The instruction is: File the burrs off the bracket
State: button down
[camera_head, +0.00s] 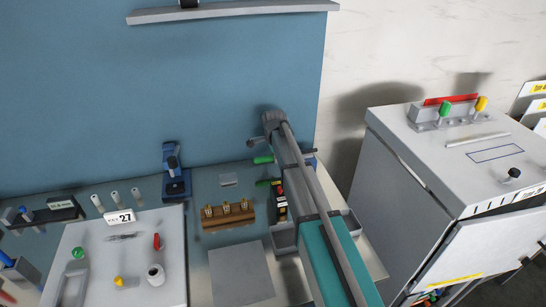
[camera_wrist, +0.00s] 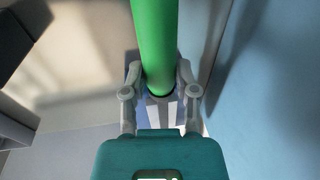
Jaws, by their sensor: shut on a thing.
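My gripper (camera_wrist: 159,75) is shut on a green cylindrical handle (camera_wrist: 155,35) in the wrist view. The handle runs up out of the frame, and a grey metal part shows below it between the fingers. In the head view my arm hides the gripper. A green handle (camera_head: 263,160) sticks out left of my arm there; I cannot tell if it is the held one. A blue vise (camera_head: 175,178) stands at the back of the bench. I cannot make out the bracket for certain.
A brown wooden block (camera_head: 228,217) with brass-coloured pieces and a grey mat (camera_head: 240,274) are left of my arm. A white board (camera_head: 110,255) with small tools and a "27" sign lies further left. A grey cabinet (camera_head: 405,190) stands right. A blue wall closes the back.

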jog(key=shift+w+d, duration=0.15)
jog(key=shift+d, duration=0.7)
jog(key=shift+r, duration=0.2)
jog(key=shift+r+p, duration=3.9)
jog(key=shift+p, duration=0.2)
jog(key=shift+f+b, duration=1.2)
